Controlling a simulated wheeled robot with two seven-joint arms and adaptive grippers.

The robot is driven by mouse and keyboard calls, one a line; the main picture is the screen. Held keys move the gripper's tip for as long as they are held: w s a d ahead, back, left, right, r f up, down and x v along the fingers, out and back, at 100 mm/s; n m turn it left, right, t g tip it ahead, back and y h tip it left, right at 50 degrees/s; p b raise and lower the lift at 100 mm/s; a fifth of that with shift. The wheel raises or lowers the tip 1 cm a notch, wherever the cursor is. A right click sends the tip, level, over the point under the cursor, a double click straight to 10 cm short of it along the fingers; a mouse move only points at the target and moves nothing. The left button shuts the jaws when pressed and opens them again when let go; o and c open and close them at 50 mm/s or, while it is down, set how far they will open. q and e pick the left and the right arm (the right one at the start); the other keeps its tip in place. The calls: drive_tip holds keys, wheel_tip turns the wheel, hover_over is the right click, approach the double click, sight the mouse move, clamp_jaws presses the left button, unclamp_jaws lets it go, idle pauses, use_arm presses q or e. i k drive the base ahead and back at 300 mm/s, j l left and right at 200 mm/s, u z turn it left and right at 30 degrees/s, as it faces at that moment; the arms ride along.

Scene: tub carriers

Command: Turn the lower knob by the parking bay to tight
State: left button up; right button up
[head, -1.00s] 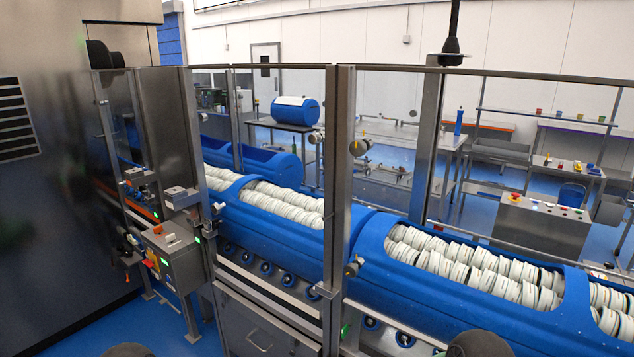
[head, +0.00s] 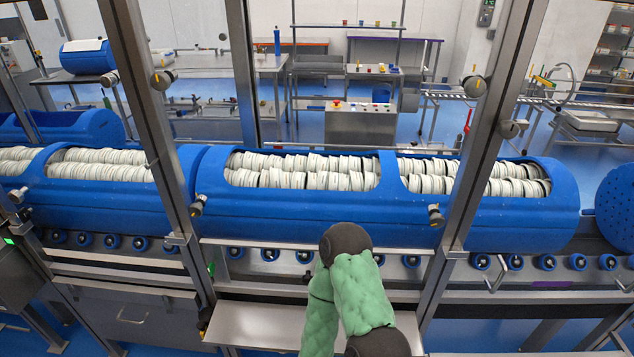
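Several knobs sit on the metal posts of the guard frame. On the left post, an upper knob (head: 163,79) with a yellow pointer is above a lower knob (head: 198,205). On the right post, an upper knob (head: 474,87) with a yellow pointer is above a lower knob (head: 435,215); another knob (head: 509,129) sits at the post's right side. I cannot tell which stands by the parking bay, and the lower settings are too small to read. A green-sleeved arm of mine rises at bottom centre. Neither gripper shows.
Blue tubs (head: 290,215) filled with white discs lie along a roller line behind the posts. A metal shelf (head: 262,328) juts out below them at the front. A control box (head: 362,122) and workbenches stand beyond. A blue perforated round end (head: 616,205) is at far right.

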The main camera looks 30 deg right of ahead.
sight(437, 220)
drive_tip(key=z, duration=2)
